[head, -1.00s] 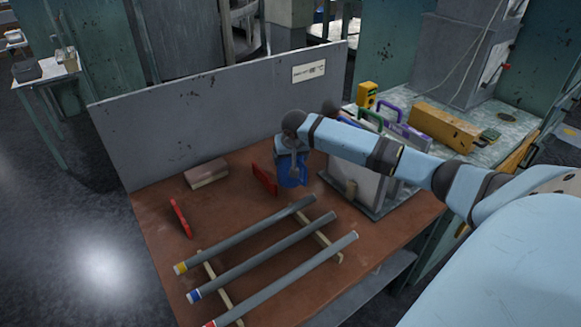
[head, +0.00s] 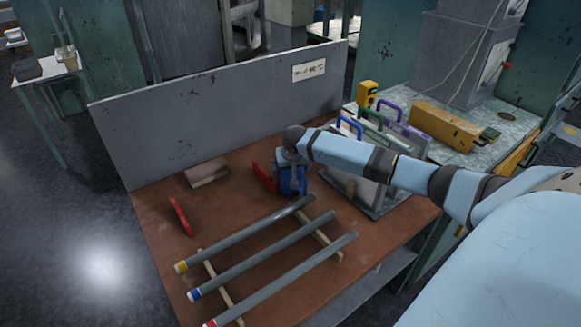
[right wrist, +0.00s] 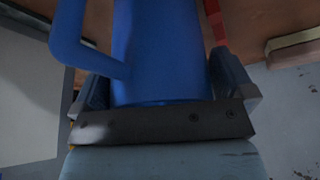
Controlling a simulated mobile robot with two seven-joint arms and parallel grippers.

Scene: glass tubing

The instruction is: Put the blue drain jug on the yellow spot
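The blue drain jug (head: 293,183) is near the middle of the brown bench, behind the glass tubes. My right gripper (head: 291,162) is over it from above, shut on it. In the right wrist view the blue jug (right wrist: 160,50) fills the space between the two fingers, with its handle (right wrist: 68,35) to the left. The jug looks upright; I cannot tell whether its base touches the bench. I see no yellow spot on the bench; it may be hidden. My left gripper is not in view.
Several grey tubes (head: 262,255) lie on wooden strips in front of the jug. Red stands (head: 181,217) and a brick-like block (head: 207,173) are to the left. Cases with coloured handles (head: 365,150) stand to the right. A grey panel (head: 215,118) closes the back.

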